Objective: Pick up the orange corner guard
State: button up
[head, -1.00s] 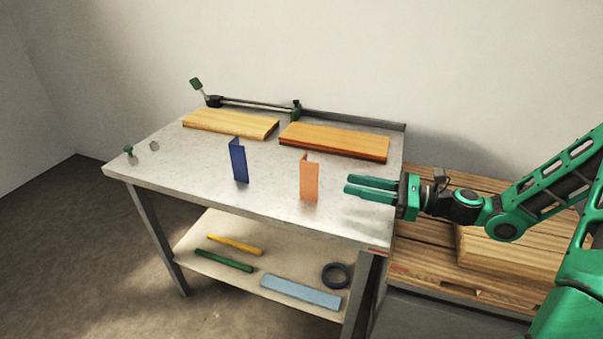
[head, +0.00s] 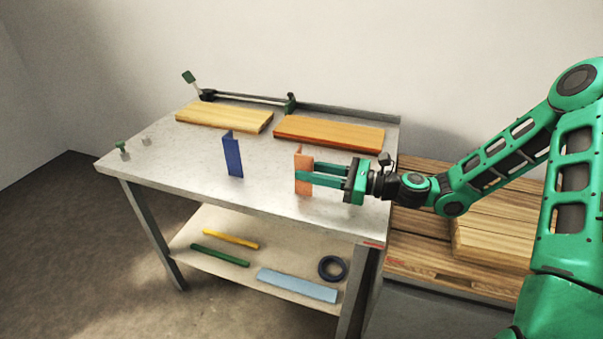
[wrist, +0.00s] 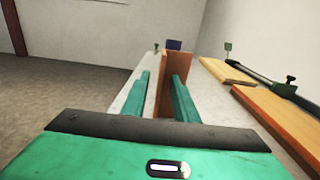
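The orange corner guard (head: 304,188) stands upright on the grey workbench (head: 190,160), right of the blue corner guard (head: 232,155). My gripper (head: 305,170) reaches in level from the right at the guard's mid height. In the wrist view the orange guard (wrist: 163,85) shows between the two spread fingers, with a gap to the left finger. The blue guard (wrist: 174,44) is beyond it.
A pale wood board (head: 225,117) and an orange-brown board (head: 330,133) lie along the back before a rail (head: 250,103). A lower shelf (head: 215,220) holds bars and a dark ring (head: 332,268). A wooden pallet (head: 430,240) stands at right.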

grip_shut()
dwell(0.3)
